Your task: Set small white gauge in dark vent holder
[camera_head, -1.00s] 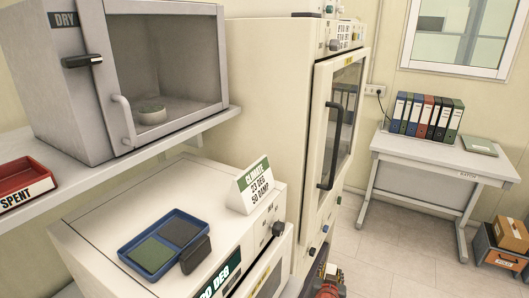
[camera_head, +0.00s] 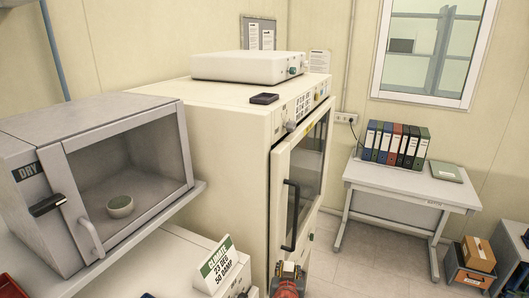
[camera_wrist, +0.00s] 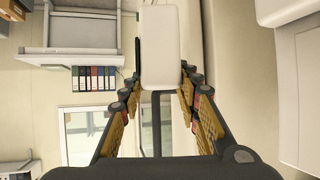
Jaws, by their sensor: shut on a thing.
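The small white gauge (camera_wrist: 160,45) is a pale, rounded block between the fingertips in the wrist view. My gripper (camera_wrist: 160,78) is shut on it, with yellow-brown pads on both sides. In the head view my gripper (camera_head: 289,268) shows only in part at the bottom edge, in front of the tall cabinet's door; the gauge cannot be made out there. A small dark holder (camera_head: 264,98) lies on top of the tall cream cabinet (camera_head: 215,115), near its front edge. My gripper is well below it and apart from it.
A white flat box (camera_head: 248,66) stands behind the dark holder. The cabinet door with its black handle (camera_head: 291,215) is near my gripper. A grey dry box (camera_head: 100,180) holding a round pot stands left. A climate sign (camera_head: 217,265) stands below. A desk with binders (camera_head: 397,144) is at right.

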